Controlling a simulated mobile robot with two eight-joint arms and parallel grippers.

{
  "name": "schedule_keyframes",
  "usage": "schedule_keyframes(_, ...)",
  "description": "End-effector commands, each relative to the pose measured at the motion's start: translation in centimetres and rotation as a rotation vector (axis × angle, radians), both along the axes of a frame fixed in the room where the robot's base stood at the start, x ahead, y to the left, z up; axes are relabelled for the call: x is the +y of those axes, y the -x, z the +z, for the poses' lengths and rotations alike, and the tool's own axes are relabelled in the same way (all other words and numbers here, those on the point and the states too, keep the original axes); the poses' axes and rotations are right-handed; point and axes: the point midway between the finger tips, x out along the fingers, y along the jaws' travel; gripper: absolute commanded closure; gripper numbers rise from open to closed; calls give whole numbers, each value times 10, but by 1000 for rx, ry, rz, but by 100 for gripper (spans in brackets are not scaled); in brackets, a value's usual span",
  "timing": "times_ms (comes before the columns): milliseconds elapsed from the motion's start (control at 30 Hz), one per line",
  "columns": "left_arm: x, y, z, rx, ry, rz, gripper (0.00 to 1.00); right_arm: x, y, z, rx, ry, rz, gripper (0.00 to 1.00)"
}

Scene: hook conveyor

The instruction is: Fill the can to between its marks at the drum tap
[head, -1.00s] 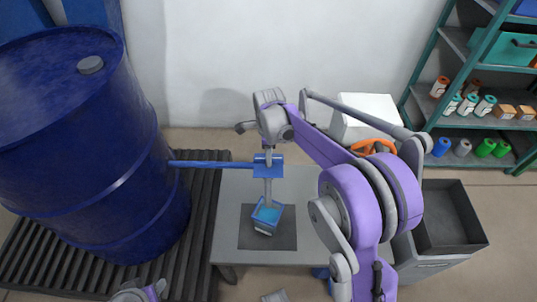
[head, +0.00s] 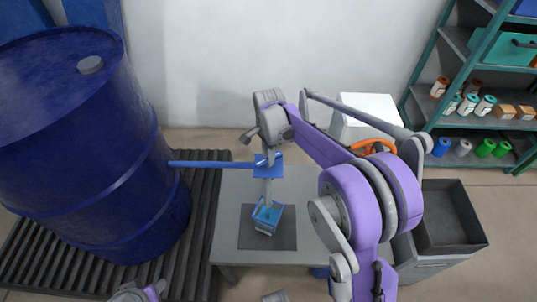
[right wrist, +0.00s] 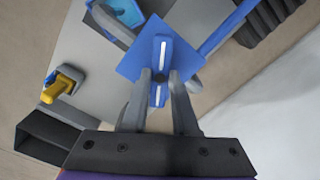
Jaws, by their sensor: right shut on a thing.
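The blue drum (head: 85,150) stands on the left, with a blue pipe (head: 212,164) running right from it to the tap's square blue plate (head: 262,172). A grey spout hangs from the plate over the open blue can (head: 266,217), which stands on the dark mat. Blue liquid shows inside the can; its marks and exact level are too small to read. My right gripper (head: 268,158) is at the tap above the plate. In the right wrist view its fingers (right wrist: 160,85) are shut on the blue tap handle (right wrist: 157,95), which has a white stripe.
The grey table (head: 228,205) carries a dark mat (head: 284,240). My right arm covers the table's right side. A dark open bin (head: 450,215) stands to the right, and a green shelf (head: 450,120) with small bottles stands at the back right.

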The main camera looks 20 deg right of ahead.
Motion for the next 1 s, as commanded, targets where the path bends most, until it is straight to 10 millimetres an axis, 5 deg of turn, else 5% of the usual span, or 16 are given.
schedule_keyframes(667, 0, 0, 0, 0, 0, 0, 50, 0, 0, 1, -1, 1, 81, 100)
schedule_keyframes(700, 0, 0, 0, 0, 0, 0, 50, 0, 0, 1, -1, 1, 81, 71)
schedule_keyframes(800, 0, 0, 0, 0, 0, 0, 50, 0, 0, 1, -1, 1, 81, 53)
schedule_keyframes(867, 0, 0, 0, 0, 0, 0, 50, 0, 0, 0, -1, 1, 81, 43)
schedule_keyframes(1000, 0, 0, 0, 0, 0, 0, 50, 0, 0, 0, -1, 0, 81, 43)
